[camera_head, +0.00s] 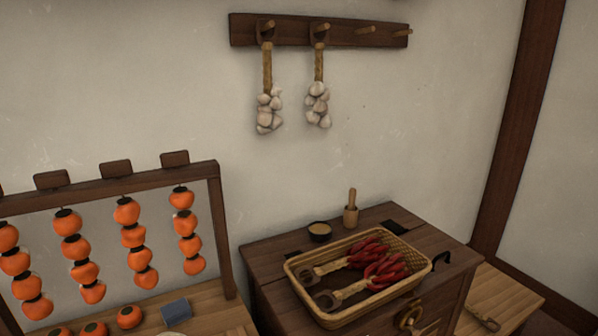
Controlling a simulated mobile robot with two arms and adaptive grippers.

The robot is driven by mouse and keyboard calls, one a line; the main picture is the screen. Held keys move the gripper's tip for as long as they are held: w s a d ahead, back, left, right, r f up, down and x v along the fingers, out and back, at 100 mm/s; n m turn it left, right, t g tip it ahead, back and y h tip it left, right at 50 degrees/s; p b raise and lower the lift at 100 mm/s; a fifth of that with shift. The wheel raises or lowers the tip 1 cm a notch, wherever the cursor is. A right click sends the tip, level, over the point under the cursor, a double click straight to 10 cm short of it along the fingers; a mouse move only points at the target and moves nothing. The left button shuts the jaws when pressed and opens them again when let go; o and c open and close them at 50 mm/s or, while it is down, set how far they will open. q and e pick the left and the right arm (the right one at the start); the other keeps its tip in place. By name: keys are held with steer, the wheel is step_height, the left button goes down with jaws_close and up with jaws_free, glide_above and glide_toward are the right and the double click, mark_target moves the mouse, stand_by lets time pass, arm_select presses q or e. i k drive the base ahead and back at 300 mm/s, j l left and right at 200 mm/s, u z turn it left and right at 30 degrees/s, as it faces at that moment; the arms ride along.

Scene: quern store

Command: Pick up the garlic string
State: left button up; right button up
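Two garlic strings hang side by side on the wooden peg rail (335,31) on the wall. The left garlic string (269,109) hangs from the leftmost peg by a braided straw stem. The right garlic string (318,105) hangs from the peg beside it. Both have clusters of white bulbs at the bottom and do not touch each other. Neither of my grippers shows in the head view.
A wooden chest (268,256) below holds a wicker basket (310,303) of red chilli strings, a small dark bowl (319,232) and a wooden mortar with pestle (351,214). A frame of hanging persimmons (133,236) stands left. Two rail pegs at right are empty.

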mark_target(485, 320)
steer(key=z, duration=1.25)
steer(key=i+l, duration=0.2)
